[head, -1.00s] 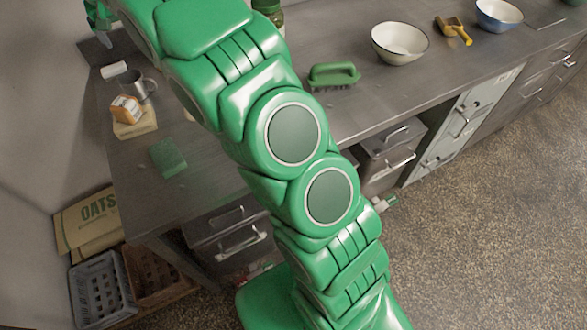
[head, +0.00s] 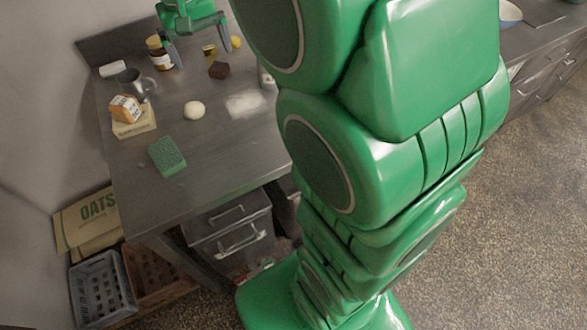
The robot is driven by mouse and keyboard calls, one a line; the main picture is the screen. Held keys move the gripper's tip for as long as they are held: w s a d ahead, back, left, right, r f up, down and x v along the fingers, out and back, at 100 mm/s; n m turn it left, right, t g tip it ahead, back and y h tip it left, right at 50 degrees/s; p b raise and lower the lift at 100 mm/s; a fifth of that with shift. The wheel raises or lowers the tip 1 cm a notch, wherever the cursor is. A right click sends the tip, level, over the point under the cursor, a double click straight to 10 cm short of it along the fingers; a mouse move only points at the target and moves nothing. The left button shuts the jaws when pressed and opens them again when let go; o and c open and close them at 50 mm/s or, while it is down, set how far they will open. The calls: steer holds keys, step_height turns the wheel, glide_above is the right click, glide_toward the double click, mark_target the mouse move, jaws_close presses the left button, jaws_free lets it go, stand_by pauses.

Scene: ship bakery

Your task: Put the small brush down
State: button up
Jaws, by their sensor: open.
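My gripper (head: 198,46) is at the top of the head view, over the back of the steel counter (head: 215,150). Its two fingers are spread apart and point down, with nothing visibly held. I cannot make out the small brush. The green-handled brush seen a second ago on the right stretch of counter is hidden behind my arm now. A jar with a dark yellow lid (head: 159,53) stands close to the left finger. A small golden item (head: 209,50) appears between the fingers; I cannot tell what it is.
Crates (head: 101,291) stand on the left below. The counter's front middle is bare.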

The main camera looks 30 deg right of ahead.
steer(key=s+d+f+g, duration=0.1)
steer(key=s+d+f, duration=0.1)
steer(key=s, duration=1.3)
steer(key=s+d+f+g+y, duration=0.1)
steer(key=s+d+f, duration=0.1)
steer(key=s, duration=1.4)
steer(key=shift+f+n+g, duration=0.3)
steer(key=shift+f, duration=0.55)
steer(key=shift+s, duration=0.1)
